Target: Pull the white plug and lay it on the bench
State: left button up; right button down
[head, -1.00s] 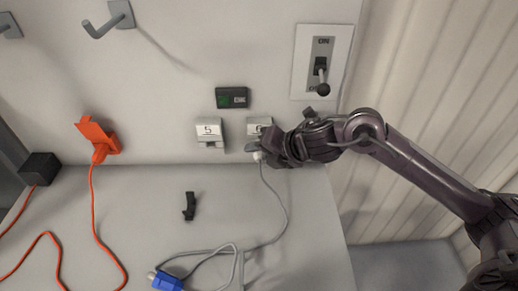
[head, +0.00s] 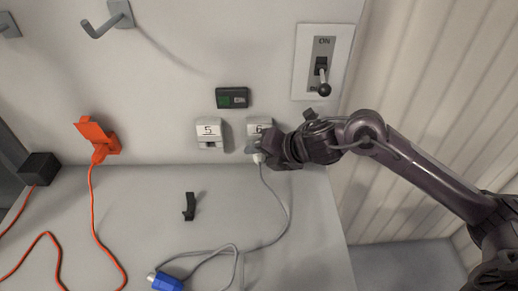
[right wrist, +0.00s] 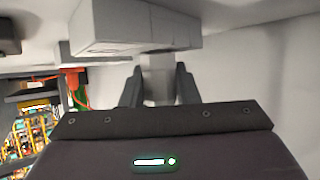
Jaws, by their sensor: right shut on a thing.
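My right gripper (head: 260,150) is shut on the white plug (head: 258,158) at the socket marked 6 (head: 259,125), low on the wall. In the right wrist view the plug (right wrist: 158,80) sits between the two fingers, just below the pale socket block (right wrist: 135,28). I cannot tell whether the plug's tip is still inside the socket. A grey cord (head: 285,205) runs from the plug down onto the pale bench (head: 310,245). My left gripper is out of view.
Socket 5 (head: 210,133) is empty beside socket 6. An orange plug (head: 97,140), a black box (head: 40,168), a black clip (head: 190,206) and a blue connector (head: 167,282) are around the bench. A lever switch (head: 321,70) is above right. Bench front right is clear.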

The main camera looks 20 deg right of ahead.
jog(key=shift+s+r, duration=0.1)
jog(key=shift+s, duration=0.35)
jog(key=shift+s+a, duration=0.3)
jog(key=shift+s, duration=0.65)
jog(key=shift+s+a, duration=0.25)
jog(key=shift+s, duration=0.65)
dwell(0.4)
jog(key=shift+a, duration=0.1)
